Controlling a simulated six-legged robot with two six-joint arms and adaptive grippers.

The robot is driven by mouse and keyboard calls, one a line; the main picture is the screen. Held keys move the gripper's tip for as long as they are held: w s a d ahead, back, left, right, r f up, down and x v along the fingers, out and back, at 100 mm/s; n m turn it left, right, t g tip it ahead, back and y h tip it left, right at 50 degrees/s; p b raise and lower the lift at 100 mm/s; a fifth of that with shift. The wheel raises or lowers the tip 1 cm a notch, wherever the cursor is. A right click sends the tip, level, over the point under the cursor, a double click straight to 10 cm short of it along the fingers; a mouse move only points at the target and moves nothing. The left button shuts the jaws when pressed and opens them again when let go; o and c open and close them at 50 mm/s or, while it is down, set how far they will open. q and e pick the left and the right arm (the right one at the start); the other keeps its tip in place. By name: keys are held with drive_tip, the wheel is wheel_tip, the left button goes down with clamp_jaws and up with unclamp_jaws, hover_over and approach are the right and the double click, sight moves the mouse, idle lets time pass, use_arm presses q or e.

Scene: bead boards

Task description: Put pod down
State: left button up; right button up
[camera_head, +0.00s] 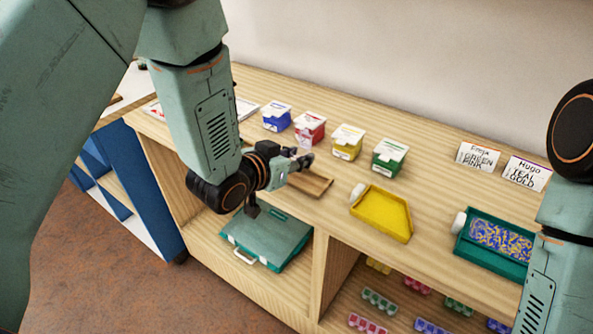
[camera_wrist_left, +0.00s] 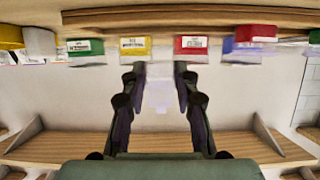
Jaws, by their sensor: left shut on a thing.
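My left gripper (camera_head: 303,160) is above the wooden counter (camera_head: 334,219), in front of the blue and red boxes. In the left wrist view its two dark fingers (camera_wrist_left: 160,80) are closed in on a pale, see-through thing (camera_wrist_left: 161,97), probably the pod; its outline is faint. In the head view the held thing is too small to make out.
White-lidded blue (camera_head: 276,117), red (camera_head: 309,129), yellow (camera_head: 347,143) and green (camera_head: 388,158) boxes stand in a row. A yellow scoop tray (camera_head: 382,215) and a teal bead tray (camera_head: 466,251) lie right. Two name cards (camera_head: 478,157) stand behind. A teal case (camera_head: 267,240) sits on the lower shelf.

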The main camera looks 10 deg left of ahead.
sight(294, 177)
use_arm(q)
drive_tip(key=f, duration=0.2)
drive_tip(key=a+f, duration=0.1)
drive_tip(key=shift+s+f+b, duration=0.1)
drive_tip(key=shift+s+b, duration=0.15)
drive_tip(key=shift+b, duration=0.1)
drive_tip(key=shift+w+d+f, duration=0.1)
drive_tip(key=shift+f, duration=0.05)
drive_tip(key=shift+w+d, duration=0.15)
drive_tip(key=o, duration=0.5)
drive_tip(key=shift+d, duration=0.1)
drive_tip(key=shift+c, duration=0.2)
drive_tip(key=o, duration=0.4)
drive_tip(key=shift+s, duration=0.25)
drive_tip(key=shift+w, duration=0.15)
